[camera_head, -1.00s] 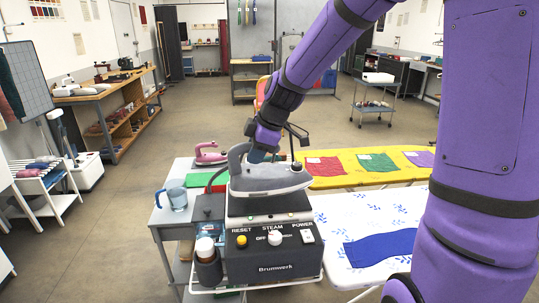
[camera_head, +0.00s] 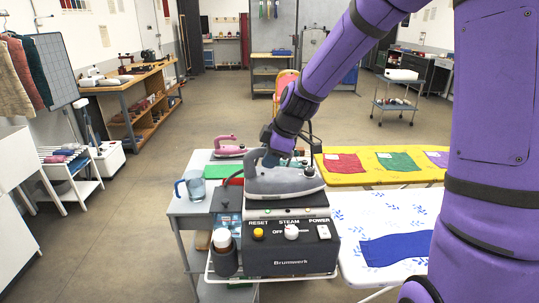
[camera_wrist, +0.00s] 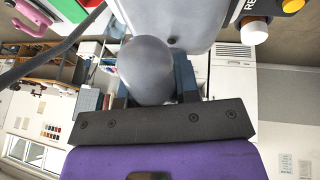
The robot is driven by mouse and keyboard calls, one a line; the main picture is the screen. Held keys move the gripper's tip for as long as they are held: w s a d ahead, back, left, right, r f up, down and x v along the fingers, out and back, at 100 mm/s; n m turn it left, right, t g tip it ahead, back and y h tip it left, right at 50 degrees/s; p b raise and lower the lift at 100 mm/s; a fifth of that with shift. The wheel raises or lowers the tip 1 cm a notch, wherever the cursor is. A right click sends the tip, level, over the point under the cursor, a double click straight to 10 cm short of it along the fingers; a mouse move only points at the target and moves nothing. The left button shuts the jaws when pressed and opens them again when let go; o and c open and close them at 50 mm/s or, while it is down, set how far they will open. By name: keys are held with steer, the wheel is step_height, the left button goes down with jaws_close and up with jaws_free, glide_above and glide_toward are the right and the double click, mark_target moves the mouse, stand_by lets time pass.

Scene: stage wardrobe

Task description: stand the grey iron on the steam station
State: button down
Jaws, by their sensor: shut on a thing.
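The grey iron (camera_head: 287,182) is over the top of the steam station (camera_head: 290,255), sole down, nose to the right. The station is dark, with a yellow reset button, a white steam knob and a power switch. My gripper (camera_head: 270,155) is shut on the rear of the iron's handle. In the wrist view, the rounded grey handle (camera_wrist: 147,72) is between my fingers. I cannot tell whether the sole touches the station's top; the contact line is hard to see.
A yellow board (camera_head: 375,178) holds coloured cloths behind right. A white patterned board (camera_head: 350,215) with blue cloth is at right.

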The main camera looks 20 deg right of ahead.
mark_target(286, 179)
steer(key=c, duration=0.8)
jaws_free()
steer(key=shift+c, duration=0.2)
steer(key=v, duration=1.2)
steer(key=s+d+r+m+t+h, duration=0.1)
steer(key=s+r+m, duration=0.1)
steer(key=s+m, duration=0.5)
steer(key=s+d+r+m+h, duration=0.2)
steer(key=s+m, duration=0.5)
steer(key=s, duration=1.1)
steer(key=shift+s+r+m+t+h, duration=0.3)
steer(key=shift+s+r+m+t, duration=0.1)
steer(key=shift+r, duration=0.35)
steer(key=shift+d, duration=0.1)
